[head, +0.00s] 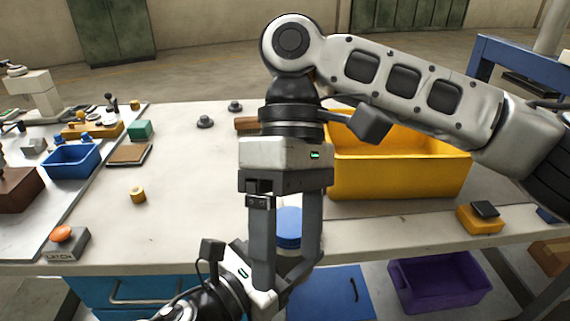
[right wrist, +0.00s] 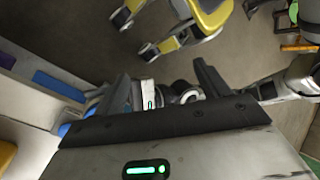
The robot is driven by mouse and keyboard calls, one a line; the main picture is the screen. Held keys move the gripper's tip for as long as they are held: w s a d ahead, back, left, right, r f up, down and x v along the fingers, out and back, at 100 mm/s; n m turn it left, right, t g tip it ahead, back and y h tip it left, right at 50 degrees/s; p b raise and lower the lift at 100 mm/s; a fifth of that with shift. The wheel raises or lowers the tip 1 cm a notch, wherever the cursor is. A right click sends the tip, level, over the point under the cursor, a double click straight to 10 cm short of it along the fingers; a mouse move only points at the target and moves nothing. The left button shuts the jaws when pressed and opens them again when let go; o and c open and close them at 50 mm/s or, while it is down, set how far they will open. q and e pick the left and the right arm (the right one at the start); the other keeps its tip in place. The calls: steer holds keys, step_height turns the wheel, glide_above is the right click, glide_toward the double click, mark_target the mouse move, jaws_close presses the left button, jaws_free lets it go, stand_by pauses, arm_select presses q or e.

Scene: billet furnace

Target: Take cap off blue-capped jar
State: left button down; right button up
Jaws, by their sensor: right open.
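A blue round cap (head: 288,226) shows between and behind the fingers of my right gripper (head: 287,258), near the front edge of the white table (head: 190,225). The jar body under the cap is hidden. My right gripper points down, open, with no visible object clamped between its fingers. My left gripper (head: 285,280) is low at the front edge, just below the right fingertips; its jaws are largely hidden. In the right wrist view, part of a blue object (right wrist: 66,130) shows left of the right gripper's fingers (right wrist: 162,80); I cannot tell whether it is the cap.
A large yellow bin (head: 400,178) stands right of the right gripper. A yellow block with a black top (head: 481,218) sits at the right front. A latch button box (head: 65,244), a small yellow cylinder (head: 138,195) and a blue bin (head: 70,160) are at left. The left-middle table is mostly clear.

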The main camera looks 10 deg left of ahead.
mark_target(284, 223)
steer(key=w+m+t, duration=0.2)
steer(key=w, duration=0.1)
steer(key=w+a+r+m+t, duration=0.1)
steer(key=w+m+t, duration=0.1)
steer(key=w, duration=0.1)
steer(key=w+a+r+m+t, duration=0.1)
steer(key=w+m+t, duration=0.1)
steer(key=w, duration=0.1)
steer(key=shift+w+t+y, duration=0.1)
steer(key=shift+t+y, duration=0.2)
steer(key=shift+w+f, duration=0.15)
step_height(284, 223, down, 7)
steer(key=shift+f, duration=0.2)
steer(key=c, duration=1)
steer(key=shift+a, duration=0.15)
steer(key=n, duration=0.3)
steer(key=shift+s+n, duration=0.35)
steer(key=shift+n, duration=0.05)
steer(key=n, duration=0.4)
steer(key=shift+s+n, duration=0.1)
steer(key=shift+n, duration=0.3)
